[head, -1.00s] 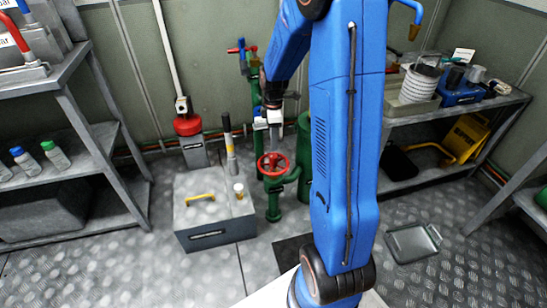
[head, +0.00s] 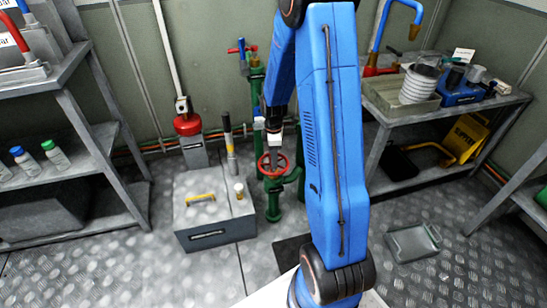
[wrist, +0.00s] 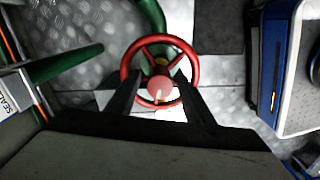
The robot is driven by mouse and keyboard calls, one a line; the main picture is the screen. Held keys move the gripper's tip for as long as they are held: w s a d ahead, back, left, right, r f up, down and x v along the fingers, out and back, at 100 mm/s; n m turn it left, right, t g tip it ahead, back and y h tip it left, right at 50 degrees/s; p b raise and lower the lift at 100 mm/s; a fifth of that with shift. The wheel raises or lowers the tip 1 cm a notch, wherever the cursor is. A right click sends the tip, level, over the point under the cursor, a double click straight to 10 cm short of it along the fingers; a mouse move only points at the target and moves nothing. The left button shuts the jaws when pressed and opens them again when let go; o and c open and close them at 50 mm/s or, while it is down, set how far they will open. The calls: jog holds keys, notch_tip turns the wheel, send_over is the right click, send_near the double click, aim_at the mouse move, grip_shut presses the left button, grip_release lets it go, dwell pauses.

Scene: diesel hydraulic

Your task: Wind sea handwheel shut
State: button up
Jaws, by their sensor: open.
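The red sea handwheel (head: 261,163) sits on a green valve body (head: 273,205) beside a grey box. In the wrist view the handwheel (wrist: 150,42) is seen from above, with spokes and a pale red hub. My gripper (head: 273,155) is directly above the wheel, pointing down and partly hiding it. In the wrist view my gripper (wrist: 160,82) has its two dark fingers apart, one on each side of the hub, overlapping the near rim. Nothing is held between them. Whether the fingers touch the wheel or reach between its spokes, I cannot tell.
A grey box (head: 212,222) with a yellow handle stands just left of the valve. Green pipework (head: 257,92) rises behind it. Shelves stand left (head: 75,125) and right (head: 400,115). A grey tray (head: 412,242) lies on the floor at right.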

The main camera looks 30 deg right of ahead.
jog(key=c, duration=1.1)
jog(key=shift+o, duration=0.2)
